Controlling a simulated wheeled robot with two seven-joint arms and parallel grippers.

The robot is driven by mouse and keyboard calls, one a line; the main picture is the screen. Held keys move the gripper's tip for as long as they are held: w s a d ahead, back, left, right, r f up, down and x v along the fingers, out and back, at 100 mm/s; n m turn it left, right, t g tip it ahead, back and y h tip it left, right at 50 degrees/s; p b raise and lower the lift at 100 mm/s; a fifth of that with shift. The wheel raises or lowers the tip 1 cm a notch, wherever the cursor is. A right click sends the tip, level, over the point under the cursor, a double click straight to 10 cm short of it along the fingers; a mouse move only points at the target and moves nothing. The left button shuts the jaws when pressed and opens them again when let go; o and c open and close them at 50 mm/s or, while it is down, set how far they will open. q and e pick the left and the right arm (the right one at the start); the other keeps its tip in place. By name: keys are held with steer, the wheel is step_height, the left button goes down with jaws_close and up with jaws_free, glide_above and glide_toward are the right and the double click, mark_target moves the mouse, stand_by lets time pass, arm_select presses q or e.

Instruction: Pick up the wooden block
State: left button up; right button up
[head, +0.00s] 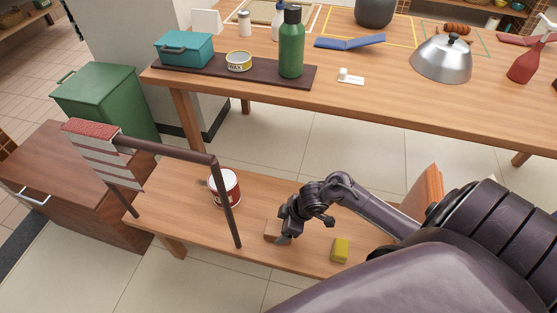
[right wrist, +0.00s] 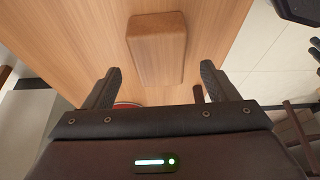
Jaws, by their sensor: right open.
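The wooden block (right wrist: 157,48) is a brown rectangular piece lying on the low wooden bench. In the right wrist view it sits ahead of my right gripper (right wrist: 157,88), roughly centred between the two open fingers and apart from them. In the head view the block (head: 271,229) is partly hidden behind my right gripper (head: 282,238), which hangs over the bench with its fingers low near the block. My right gripper is open and empty. My left gripper is not in view.
On the bench (head: 175,205), a red and white can (head: 224,187) stands left of the gripper, and a yellow block (head: 340,249) lies to its right. A dark rail (head: 165,149) stands over the bench's left part. The higher table (head: 400,95) behind holds several objects.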

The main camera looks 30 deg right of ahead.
mark_target(280, 229)
steer(key=x, duration=0.3)
steer(key=shift+b, duration=0.35)
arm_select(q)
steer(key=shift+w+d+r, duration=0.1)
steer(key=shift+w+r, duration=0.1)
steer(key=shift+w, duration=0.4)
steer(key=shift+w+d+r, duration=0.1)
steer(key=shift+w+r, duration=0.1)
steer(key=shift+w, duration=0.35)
arm_select(e)
steer(key=shift+w+a+f, duration=0.1)
steer(key=shift+f, duration=0.2)
steer(key=shift+f, duration=0.25)
steer(key=c, duration=1.1)
